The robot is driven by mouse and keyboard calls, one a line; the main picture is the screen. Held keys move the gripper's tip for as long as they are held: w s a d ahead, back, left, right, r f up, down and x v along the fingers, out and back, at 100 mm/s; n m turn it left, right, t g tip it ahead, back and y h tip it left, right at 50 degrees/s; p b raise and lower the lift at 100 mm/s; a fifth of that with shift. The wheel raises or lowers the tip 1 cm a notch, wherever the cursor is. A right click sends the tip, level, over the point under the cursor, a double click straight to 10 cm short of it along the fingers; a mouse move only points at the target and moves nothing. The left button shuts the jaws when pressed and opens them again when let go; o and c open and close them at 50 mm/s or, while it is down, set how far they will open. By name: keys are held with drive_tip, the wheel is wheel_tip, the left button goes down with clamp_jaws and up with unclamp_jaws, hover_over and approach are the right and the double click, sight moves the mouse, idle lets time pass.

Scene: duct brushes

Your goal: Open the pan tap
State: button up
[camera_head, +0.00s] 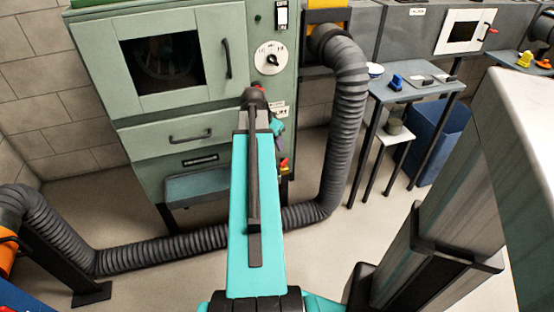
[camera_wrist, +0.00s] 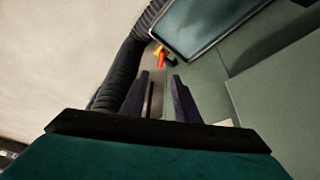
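The pan tap, a small red and yellow fitting, shows in the head view (camera_head: 284,165) low on the right of the green machine, just right of my arm. It also shows in the wrist view (camera_wrist: 160,58), beyond my fingertips and near a corner of the blue-grey pan (camera_wrist: 205,22). The pan is also in the head view (camera_head: 195,186), under the machine's front. My gripper (camera_wrist: 160,82) has its two dark fingers apart with nothing between them, short of the tap. In the head view my arm largely hides the gripper. Whether the tap's handle is turned is too small to tell.
A thick grey duct hose (camera_head: 345,120) drops right of the machine and crosses the floor; it runs close to the left finger in the wrist view (camera_wrist: 122,75). A side table (camera_head: 415,90) with brushes and a blue bin (camera_head: 440,140) stand at right. Front floor is partly clear.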

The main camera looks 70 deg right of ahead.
sight(283, 162)
drive_tip(key=shift+w+f, duration=0.15)
drive_tip(key=shift+w, duration=0.05)
drive_tip(key=b+x, duration=0.2)
drive_tip(key=x, duration=1.1)
drive_tip(key=shift+s+d+f+b, duration=0.1)
drive_tip(key=shift+d+f+b, duration=0.05)
drive_tip(key=shift+f+b, duration=0.2)
clamp_jaws()
